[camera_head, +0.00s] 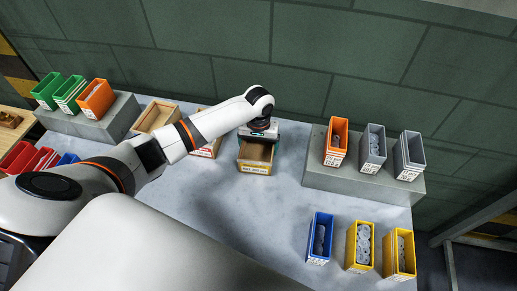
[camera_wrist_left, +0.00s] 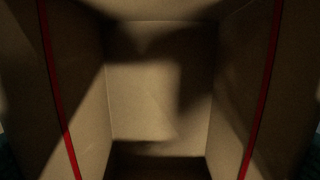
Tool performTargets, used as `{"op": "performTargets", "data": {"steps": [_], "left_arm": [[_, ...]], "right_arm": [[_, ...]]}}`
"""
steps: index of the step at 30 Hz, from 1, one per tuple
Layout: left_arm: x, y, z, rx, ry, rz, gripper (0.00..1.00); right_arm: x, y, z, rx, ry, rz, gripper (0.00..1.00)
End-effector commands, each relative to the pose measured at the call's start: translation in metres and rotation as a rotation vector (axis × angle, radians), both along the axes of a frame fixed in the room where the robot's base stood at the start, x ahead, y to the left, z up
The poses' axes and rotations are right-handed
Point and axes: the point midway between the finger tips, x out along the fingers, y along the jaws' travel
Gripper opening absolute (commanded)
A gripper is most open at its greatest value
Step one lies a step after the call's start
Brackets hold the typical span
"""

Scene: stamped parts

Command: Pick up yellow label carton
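The yellow label carton (camera_head: 255,168) is a small open brown cardboard box with a yellow label strip on its front, near the back middle of the table. My left gripper (camera_head: 260,137) is right at its back upper edge, and the arm hides part of that edge. In the left wrist view the bare inside of a carton (camera_wrist_left: 160,85) fills the picture, with a thin red line down each side. The carton looks empty. I cannot make out the fingertips or whether they grip a wall. My right gripper is not in view.
Another carton (camera_head: 209,151) with a red label is partly hidden behind my left arm, and an open carton (camera_head: 155,116) lies further left. Grey raised blocks (camera_head: 350,182) hold bins at both sides. Blue and yellow bins (camera_head: 358,252) stand front right. The table middle is clear.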

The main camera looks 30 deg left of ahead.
Motion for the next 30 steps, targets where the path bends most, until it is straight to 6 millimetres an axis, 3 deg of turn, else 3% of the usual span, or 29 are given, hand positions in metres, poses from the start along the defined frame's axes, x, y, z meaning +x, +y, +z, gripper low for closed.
{"op": "performTargets", "data": {"steps": [11, 24, 30], "left_arm": [[0.001, 0.0, 0.007, -0.001, -0.003, -0.001, 0.69], [0.001, 0.0, 0.085, -0.001, -0.003, 0.0, 0.69], [0.0, -0.001, 0.1, -0.001, 0.0, -0.002, 0.69]], "right_arm": [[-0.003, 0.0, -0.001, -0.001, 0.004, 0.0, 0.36], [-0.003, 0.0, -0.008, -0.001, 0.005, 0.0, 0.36], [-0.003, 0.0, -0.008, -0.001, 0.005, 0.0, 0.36]]}}
